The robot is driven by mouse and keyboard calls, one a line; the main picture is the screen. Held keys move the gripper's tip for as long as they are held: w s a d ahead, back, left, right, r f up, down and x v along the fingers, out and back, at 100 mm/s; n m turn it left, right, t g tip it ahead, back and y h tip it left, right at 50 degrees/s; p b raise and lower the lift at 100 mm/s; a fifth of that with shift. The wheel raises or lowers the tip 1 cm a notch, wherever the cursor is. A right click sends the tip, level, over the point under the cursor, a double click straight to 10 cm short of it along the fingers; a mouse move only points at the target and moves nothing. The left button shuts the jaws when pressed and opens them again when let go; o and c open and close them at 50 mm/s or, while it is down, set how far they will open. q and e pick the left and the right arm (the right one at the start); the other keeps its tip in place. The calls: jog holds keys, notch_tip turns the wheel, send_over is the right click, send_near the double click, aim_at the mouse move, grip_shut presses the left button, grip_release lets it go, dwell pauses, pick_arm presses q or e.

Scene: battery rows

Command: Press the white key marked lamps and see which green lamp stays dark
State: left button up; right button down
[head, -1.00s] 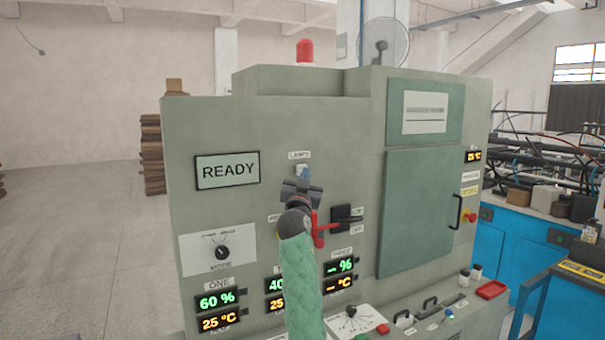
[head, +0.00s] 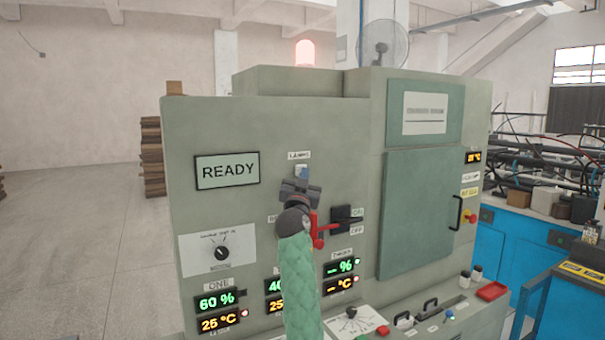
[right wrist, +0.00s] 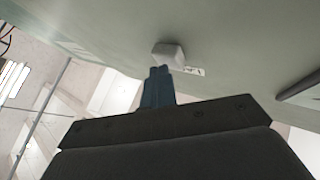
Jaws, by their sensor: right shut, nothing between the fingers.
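The white key (head: 302,168) sits under the label LAMPS (head: 299,155) on the grey-green panel, and it shows in the right wrist view (right wrist: 168,53) as a white block. My right gripper (head: 304,176) is shut and empty. Its blue fingertips (right wrist: 158,72) are at the key, touching it or very nearly. Pale bright spots (head: 357,270) show beside the THREE readouts. The spot right of the ONE readout (head: 217,302) looks dark. The lamps are too small to read their colours surely, and my arm hides part of the middle column. My left gripper is out of view.
A red lever and black ON/OFF switch (head: 346,219) sit right of my gripper. A READY screen (head: 227,171) is to the left. The beacon (head: 305,53) on top glows pale pink.

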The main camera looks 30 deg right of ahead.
dwell(0.5)
jog(key=shift+s, duration=0.75)
jog(key=shift+s+p, duration=0.5)
jog(key=shift+s, duration=2)
